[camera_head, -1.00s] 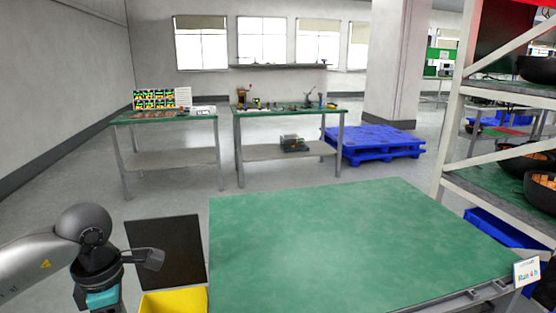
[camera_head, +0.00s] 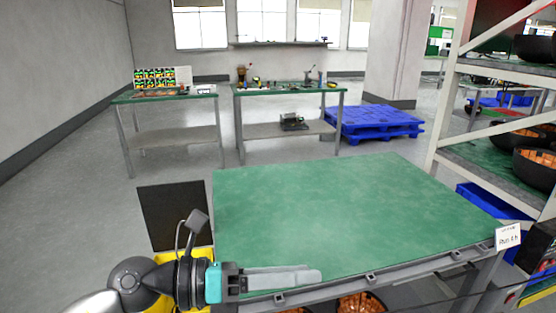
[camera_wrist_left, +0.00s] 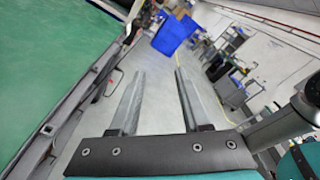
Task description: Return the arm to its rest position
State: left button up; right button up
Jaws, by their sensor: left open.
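My left arm comes in from the lower left in the head view. Its gripper (camera_head: 318,276) points right along the front edge of the green-topped table (camera_head: 330,205). In the left wrist view the two grey fingers of the left gripper (camera_wrist_left: 155,92) stand apart with nothing between them. The table edge lies to the left of the fingers there, and grey floor shows beyond them. My right gripper is in neither view.
A yellow bin (camera_head: 172,258) stands behind my left arm, beside a black mat (camera_head: 174,212). A rack with black bowls (camera_head: 536,167) stands at the right. Orange-filled bowls (camera_head: 362,303) show below the table's front edge. The tabletop is bare.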

pick_arm(q)
jog(key=w+a+r+n+t+y, duration=0.2)
jog(key=w+a+r+n+t, duration=0.1)
jog(key=n+t, duration=0.6)
jog(key=w+a+r+n+t+y, duration=0.2)
jog(key=w+a+r+n+t, duration=0.3)
jog(key=n, duration=0.6)
jog(key=s+a+f+n+y, duration=0.2)
jog(key=a+f+n+y, duration=0.7)
jog(key=f+n+y, duration=0.45)
jog(key=s+a+f+n+g+h, duration=0.1)
jog(key=s+f+n+g, duration=0.3)
jog(key=s+f+g, duration=0.45)
jog(key=s+a+f+n+g, duration=0.1)
jog(key=s+f+n+g, duration=0.4)
jog(key=s+f, duration=0.6)
notch_tip(320, 180, down, 20)
jog(key=s+a, duration=0.1)
jog(key=s+a+f, duration=0.2)
jog(key=s+f, duration=0.4)
jog(key=f, duration=0.1)
jog(key=s+a+f+g, duration=0.1)
jog(key=s+a+f, duration=0.2)
jog(key=s+f, duration=0.3)
jog(key=shift+s+a+f+m, duration=0.15)
jog(key=shift+a+f+m, duration=0.2)
jog(key=shift+f+m, duration=0.15)
